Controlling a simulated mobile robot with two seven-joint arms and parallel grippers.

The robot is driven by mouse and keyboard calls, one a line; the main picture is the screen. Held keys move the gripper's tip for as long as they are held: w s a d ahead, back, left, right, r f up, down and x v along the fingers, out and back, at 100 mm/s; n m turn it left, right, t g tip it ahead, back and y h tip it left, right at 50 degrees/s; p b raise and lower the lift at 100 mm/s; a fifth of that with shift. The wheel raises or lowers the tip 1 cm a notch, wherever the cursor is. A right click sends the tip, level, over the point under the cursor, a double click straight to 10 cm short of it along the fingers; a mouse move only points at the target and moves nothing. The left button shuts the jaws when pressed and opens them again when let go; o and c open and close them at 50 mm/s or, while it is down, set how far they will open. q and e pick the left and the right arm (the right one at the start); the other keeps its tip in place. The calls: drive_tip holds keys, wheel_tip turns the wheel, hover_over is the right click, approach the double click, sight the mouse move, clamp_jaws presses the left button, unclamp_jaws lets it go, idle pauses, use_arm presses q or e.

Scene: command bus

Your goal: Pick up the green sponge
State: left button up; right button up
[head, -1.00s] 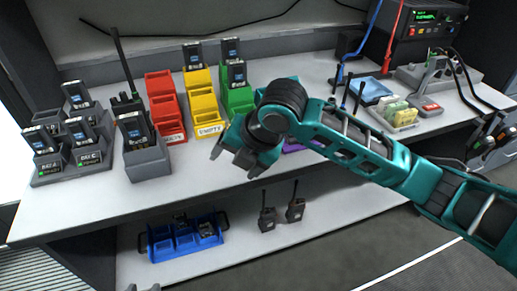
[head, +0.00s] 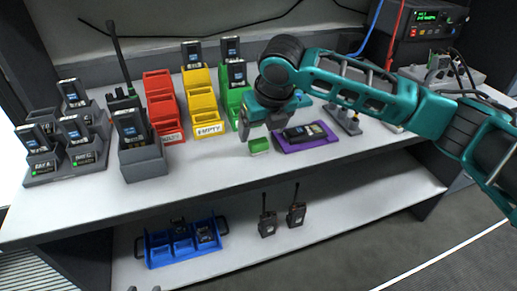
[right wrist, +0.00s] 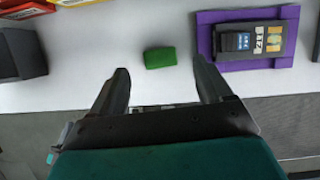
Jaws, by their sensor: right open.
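The green sponge (head: 259,146) is a small block lying on the white tabletop, left of a purple tray. In the right wrist view the sponge (right wrist: 160,58) lies ahead of the fingertips, roughly between their lines. My right gripper (head: 262,128) is just above and behind the sponge in the head view, its fingers pointing down. In the right wrist view the right gripper (right wrist: 160,80) is open, with nothing between its two dark fingers. My left gripper is not in view.
The purple tray (head: 327,144) holding a dark device (head: 304,132) is close to the sponge's right. Red (head: 160,92), yellow (head: 198,77) and green bins (head: 233,104) stand behind it. A radio charger (head: 143,164) stands left. The table front between is clear.

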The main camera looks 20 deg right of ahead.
sight(259, 143)
drive_tip(key=x, duration=0.2)
drive_tip(key=b+x, duration=0.1)
drive_tip(key=x, duration=0.2)
drive_tip(key=shift+s+f+b, duration=0.2)
drive_tip(key=shift+f+b, duration=0.2)
drive_tip(key=shift+f, duration=0.05)
drive_tip(key=shift+c, duration=0.3)
drive_tip(key=shift+r, duration=0.1)
drive_tip(key=c, duration=1)
